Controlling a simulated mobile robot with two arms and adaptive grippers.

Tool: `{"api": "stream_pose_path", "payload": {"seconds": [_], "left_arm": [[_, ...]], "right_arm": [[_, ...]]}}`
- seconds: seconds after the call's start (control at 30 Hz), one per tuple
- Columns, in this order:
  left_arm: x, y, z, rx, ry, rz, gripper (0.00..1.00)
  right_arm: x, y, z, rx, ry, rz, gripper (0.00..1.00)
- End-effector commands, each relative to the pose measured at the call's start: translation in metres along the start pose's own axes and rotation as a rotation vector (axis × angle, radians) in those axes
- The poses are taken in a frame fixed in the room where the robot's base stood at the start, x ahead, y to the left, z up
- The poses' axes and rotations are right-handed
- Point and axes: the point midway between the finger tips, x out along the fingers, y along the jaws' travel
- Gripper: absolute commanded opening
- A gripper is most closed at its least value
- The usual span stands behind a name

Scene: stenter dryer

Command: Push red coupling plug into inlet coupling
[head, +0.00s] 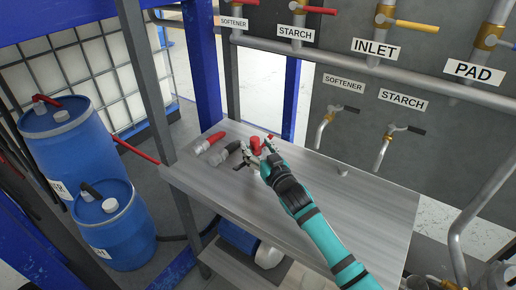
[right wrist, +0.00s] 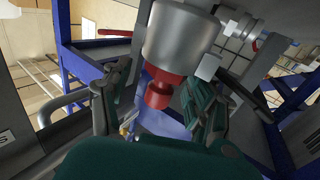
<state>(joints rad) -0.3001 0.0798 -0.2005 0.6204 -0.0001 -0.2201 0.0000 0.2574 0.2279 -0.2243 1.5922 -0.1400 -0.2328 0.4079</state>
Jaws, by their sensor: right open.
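My right gripper (head: 252,157) is open over the bench, its fingers close around a red part (head: 256,145). In the right wrist view the open fingers (right wrist: 160,105) stand on either side of a red plug-like piece (right wrist: 158,92), with visible gaps. The red piece meets the end of a thick grey metal cylinder (right wrist: 182,35); how deep it sits in it I cannot tell. No label shows which coupling this is. A red-and-grey coupling (head: 208,143) and a dark-and-grey one (head: 228,152) lie left of the gripper. My left gripper is not in view.
The grey bench (head: 330,205) is mostly clear to the right, with a small grey stub (head: 343,171). Blue drums (head: 65,145) stand at left by a blue frame post (head: 205,70). Labelled pipes and taps (head: 384,150) line the wall behind.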

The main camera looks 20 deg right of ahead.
Motion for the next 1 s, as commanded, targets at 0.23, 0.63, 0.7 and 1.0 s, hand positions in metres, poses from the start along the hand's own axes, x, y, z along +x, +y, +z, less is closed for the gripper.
{"api": "stream_pose_path", "payload": {"seconds": [0.23,0.63,0.7,1.0], "left_arm": [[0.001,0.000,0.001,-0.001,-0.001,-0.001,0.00],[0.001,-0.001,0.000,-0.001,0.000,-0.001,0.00],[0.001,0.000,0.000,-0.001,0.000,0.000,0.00],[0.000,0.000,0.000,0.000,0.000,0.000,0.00]], "right_arm": [[-0.002,-0.005,0.013,0.003,-0.025,-0.006,0.69],[-0.058,-0.002,0.009,0.002,-0.016,-0.002,0.69],[-0.073,-0.001,0.007,0.003,-0.013,-0.002,0.69],[-0.116,0.001,0.002,0.002,-0.003,0.000,0.69]]}}
